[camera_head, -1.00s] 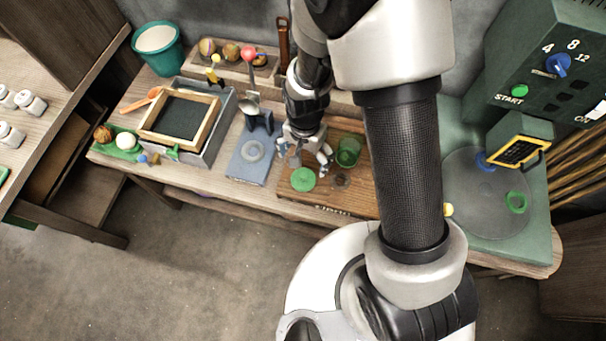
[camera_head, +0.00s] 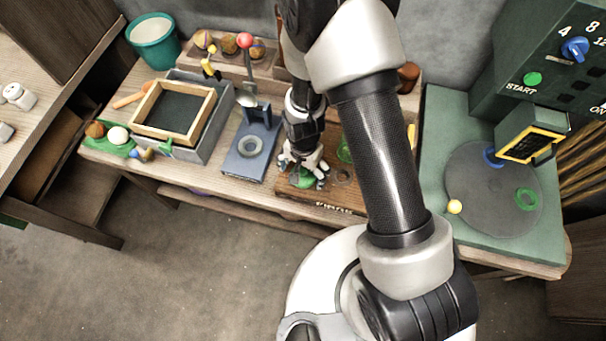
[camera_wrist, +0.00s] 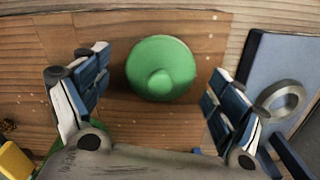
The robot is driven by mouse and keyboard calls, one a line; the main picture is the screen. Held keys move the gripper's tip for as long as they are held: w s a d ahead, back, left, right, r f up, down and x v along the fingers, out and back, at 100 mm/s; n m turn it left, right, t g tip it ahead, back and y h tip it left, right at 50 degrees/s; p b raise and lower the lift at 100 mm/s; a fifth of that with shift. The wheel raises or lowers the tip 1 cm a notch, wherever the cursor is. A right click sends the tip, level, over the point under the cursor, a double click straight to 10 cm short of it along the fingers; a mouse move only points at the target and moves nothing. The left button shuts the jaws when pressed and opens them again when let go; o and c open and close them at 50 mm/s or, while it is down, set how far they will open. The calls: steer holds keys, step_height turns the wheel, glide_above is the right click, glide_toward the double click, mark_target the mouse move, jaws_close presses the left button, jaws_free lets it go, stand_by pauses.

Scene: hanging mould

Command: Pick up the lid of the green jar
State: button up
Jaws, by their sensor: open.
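The green lid (camera_wrist: 161,68) is round with a small knob on top. It lies on the wooden board (camera_wrist: 190,25), and in the head view the lid (camera_head: 302,178) is partly covered by my gripper. My gripper (camera_head: 304,172) is over the lid. In the wrist view my gripper (camera_wrist: 153,85) is open, with one finger on each side of the lid and a gap on both sides. The green jar (camera_head: 344,150) stands on the board behind my arm and is mostly hidden in the head view.
A blue press with a ring (camera_head: 250,146) stands left of the board. Further left is a grey tray with a wooden frame (camera_head: 150,104). A green machine with a round plate (camera_head: 480,200) stands to the right. A teal bucket (camera_head: 153,58) is at the back left.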

steer(key=shift+r, duration=0.1)
steer(key=shift+c, duration=0.3)
steer(key=c, duration=0.9)
